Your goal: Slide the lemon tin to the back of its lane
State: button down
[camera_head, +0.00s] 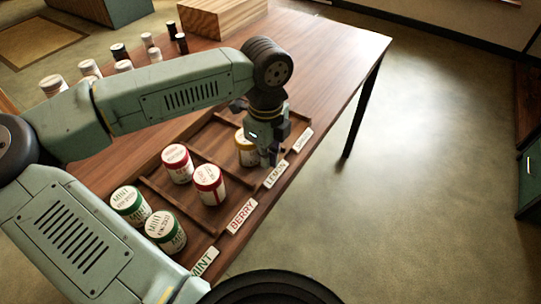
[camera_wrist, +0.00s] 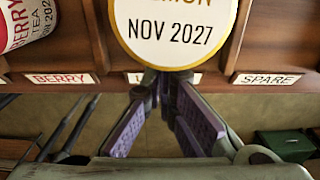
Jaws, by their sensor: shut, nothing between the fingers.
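The lemon tin (camera_head: 243,147), white with a yellow rim, stands upright near the front of its lane, partly hidden by my gripper in the head view. In the wrist view its lid (camera_wrist: 170,30) shows "NOV 2027" and is cut off by the top edge. My gripper (camera_head: 271,160) is shut and empty, pointing down at the front side of the tin, by the LEMON label (camera_head: 275,174). In the wrist view the closed fingertips (camera_wrist: 163,76) lie right at the tin's front edge and partly cover the label. I cannot tell whether they touch the tin.
Two red-banded berry tins (camera_head: 209,185) stand in the lane to the left, and two green-banded mint tins (camera_head: 166,231) beyond them. Low wooden dividers separate the lanes. The lane by the SPARE label (camera_head: 302,140) looks empty. Several small jars (camera_head: 89,69) stand at the back.

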jog(key=w+a+b, duration=0.2)
jog(key=a, duration=0.1)
jog(key=w+a+b, duration=0.1)
jog(key=w+a, duration=0.1)
jog(key=w+a+b, duration=0.1)
jog(key=a+b, duration=0.1)
jog(key=a, duration=0.1)
jog(key=shift+w+a+b, duration=0.3)
jog(key=shift+w, duration=0.1)
jog(key=shift+d, duration=0.1)
